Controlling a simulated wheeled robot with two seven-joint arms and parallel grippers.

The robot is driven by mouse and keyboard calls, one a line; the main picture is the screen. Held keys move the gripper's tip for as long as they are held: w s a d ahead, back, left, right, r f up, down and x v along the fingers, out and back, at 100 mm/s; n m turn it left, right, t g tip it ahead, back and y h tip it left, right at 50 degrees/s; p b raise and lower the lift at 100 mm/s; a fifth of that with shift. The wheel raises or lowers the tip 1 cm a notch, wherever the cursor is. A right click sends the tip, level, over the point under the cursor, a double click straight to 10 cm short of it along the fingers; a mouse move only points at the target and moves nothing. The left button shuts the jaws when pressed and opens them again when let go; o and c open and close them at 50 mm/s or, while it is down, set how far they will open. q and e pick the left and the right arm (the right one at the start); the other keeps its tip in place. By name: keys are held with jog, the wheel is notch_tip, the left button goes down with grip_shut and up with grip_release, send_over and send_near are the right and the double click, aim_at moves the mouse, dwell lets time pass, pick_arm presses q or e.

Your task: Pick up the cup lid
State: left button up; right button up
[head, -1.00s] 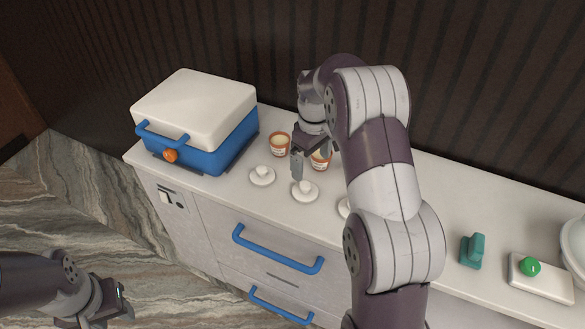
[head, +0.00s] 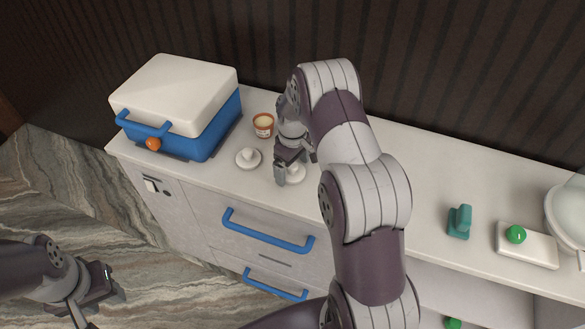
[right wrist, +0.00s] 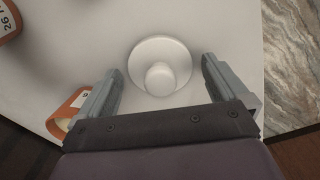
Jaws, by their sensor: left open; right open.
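A white round cup lid with a knob (right wrist: 165,77) lies on the counter in the right wrist view, between the spread fingers of my right gripper (right wrist: 161,68). In the head view my right gripper (head: 296,170) is over this lid (head: 297,174), partly hiding it. The gripper is open and holds nothing. A second white lid (head: 248,158) lies to its left. An orange-and-white cup (head: 263,126) stands behind that lid. My left gripper (head: 112,284) is open and empty, out over the floor at lower left.
A blue cooler box with a white top (head: 175,95) stands at the counter's left end. A teal object (head: 459,221) and a white block with a green ball (head: 530,250) are at right. Another cup (right wrist: 62,116) is close to my right gripper's left finger in the wrist view.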

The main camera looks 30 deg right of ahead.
jog(key=c, duration=0.9)
jog(key=shift+c, duration=0.3)
jog(key=shift+r, duration=0.1)
